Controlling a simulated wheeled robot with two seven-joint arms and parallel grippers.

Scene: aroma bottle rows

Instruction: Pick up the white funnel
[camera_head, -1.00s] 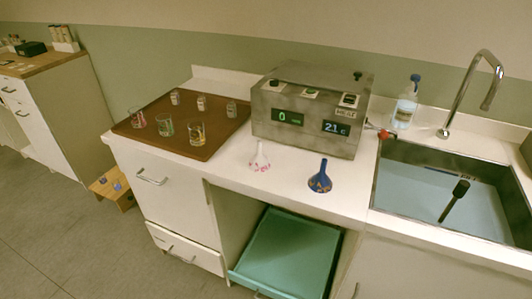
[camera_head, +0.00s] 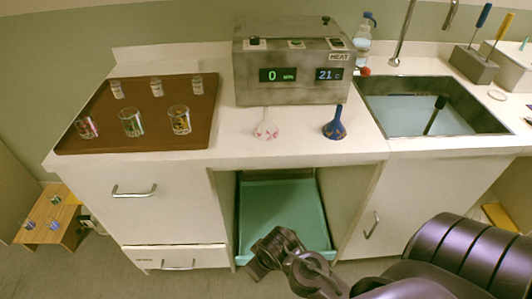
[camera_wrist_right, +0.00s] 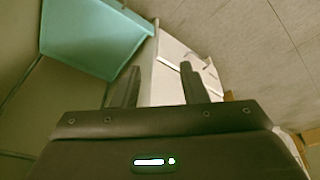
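The white funnel (camera_head: 266,130), with pinkish marks on its cone, stands spout up on the white counter in front of the heater box. A blue funnel (camera_head: 335,127) stands to its right. My right gripper (camera_head: 262,262) is below the counter's front edge, in front of the teal drawer, apart from both funnels. In the right wrist view its two fingers (camera_wrist_right: 160,88) are spread with nothing between them. My left gripper is not in view.
A metal heater box (camera_head: 294,64) stands behind the funnels. A brown tray (camera_head: 155,110) with several small glasses and jars is on the left. A sink (camera_head: 425,105) is on the right. A teal drawer (camera_head: 283,215) sits below the counter.

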